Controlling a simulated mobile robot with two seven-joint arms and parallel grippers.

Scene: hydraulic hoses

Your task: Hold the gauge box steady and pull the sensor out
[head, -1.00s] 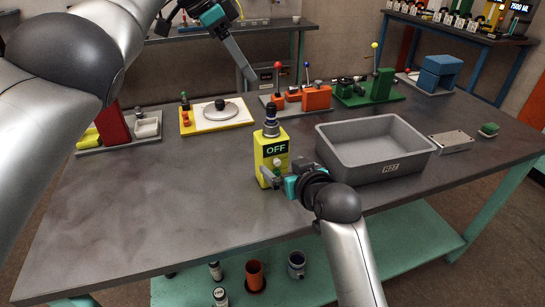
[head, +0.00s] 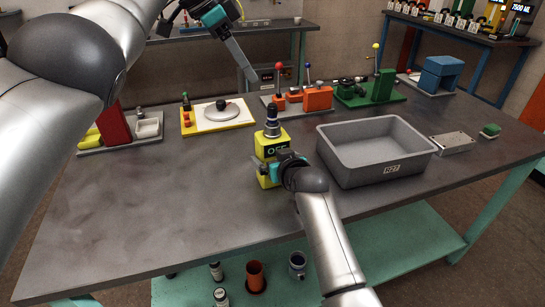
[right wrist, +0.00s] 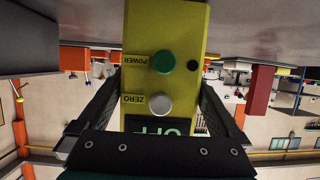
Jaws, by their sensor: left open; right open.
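The yellow gauge box (head: 268,147) stands upright on the grey table, its display reading OFF. The dark sensor (head: 271,122) stands up from its top. My right gripper (head: 268,165) is in front of the box and covers part of its face. In the right wrist view the box (right wrist: 185,45) lies between the open right fingers (right wrist: 162,85), with gaps on both sides. Its green POWER and white ZERO buttons show; the sensor is hidden there. My left gripper (head: 250,76) is open, raised beyond the box, and holds nothing.
A grey bin (head: 375,175) stands close to the right of the box. Behind are a white-and-yellow board (head: 215,117), an orange fixture (head: 317,98) and a green fixture (head: 384,85). The table left of the box is clear.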

